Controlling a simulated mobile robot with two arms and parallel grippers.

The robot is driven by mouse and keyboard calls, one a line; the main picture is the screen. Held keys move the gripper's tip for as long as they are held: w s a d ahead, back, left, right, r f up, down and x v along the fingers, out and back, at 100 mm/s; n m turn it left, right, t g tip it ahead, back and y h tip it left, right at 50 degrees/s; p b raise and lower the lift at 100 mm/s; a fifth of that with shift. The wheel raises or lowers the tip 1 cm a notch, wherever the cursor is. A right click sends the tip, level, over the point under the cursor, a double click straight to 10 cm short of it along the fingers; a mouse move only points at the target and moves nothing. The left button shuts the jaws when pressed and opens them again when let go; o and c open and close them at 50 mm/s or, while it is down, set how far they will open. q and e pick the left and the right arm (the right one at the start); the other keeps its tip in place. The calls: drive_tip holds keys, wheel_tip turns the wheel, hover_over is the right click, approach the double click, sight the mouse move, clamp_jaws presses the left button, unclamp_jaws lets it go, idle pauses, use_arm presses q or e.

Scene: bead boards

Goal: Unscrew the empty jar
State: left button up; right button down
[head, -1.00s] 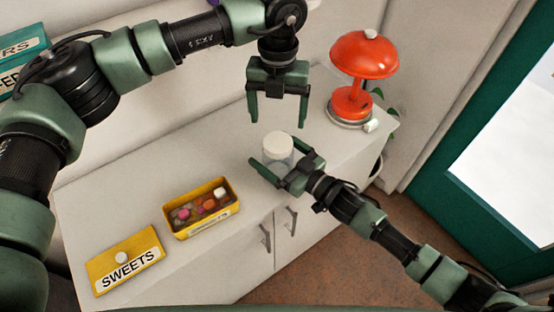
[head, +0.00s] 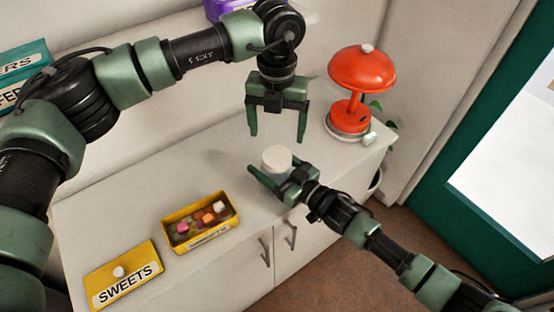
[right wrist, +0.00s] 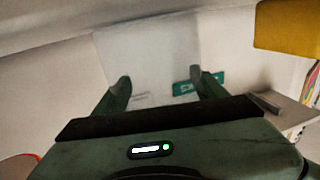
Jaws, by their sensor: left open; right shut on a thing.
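The jar has a round white lid (head: 277,157) and stands upright near the front edge of the white cabinet top; its body is mostly hidden by my right gripper. My right gripper (head: 274,172) is shut on the jar's body below the lid, with a finger on each side. My left gripper (head: 277,137) is open and empty, pointing down above the jar, its fingers apart from the lid. In the right wrist view a pale, blurred shape (right wrist: 148,50) lies between and beyond the fingers; I cannot tell its outline as the jar.
A yellow box of sweets (head: 201,239) stands open on the cabinet top (head: 110,205). A red lamp (head: 362,70) stands at the back right. The cabinet top behind the box is clear.

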sight(277, 155)
use_arm(q)
drive_tip(key=m, duration=0.7)
drive_tip(key=shift+m, duration=0.3)
drive_tip(key=m, duration=0.4)
drive_tip(key=shift+m, duration=0.4)
drive_tip(key=m, duration=0.4)
drive_tip(key=shift+m, duration=0.3)
drive_tip(key=m, duration=0.4)
drive_tip(key=shift+m, duration=0.4)
drive_tip(key=m, duration=0.4)
drive_tip(key=shift+m, duration=0.4)
drive_tip(key=m, duration=0.8)
drive_tip(key=shift+m, duration=0.4)
drive_tip(key=shift+f, duration=4)
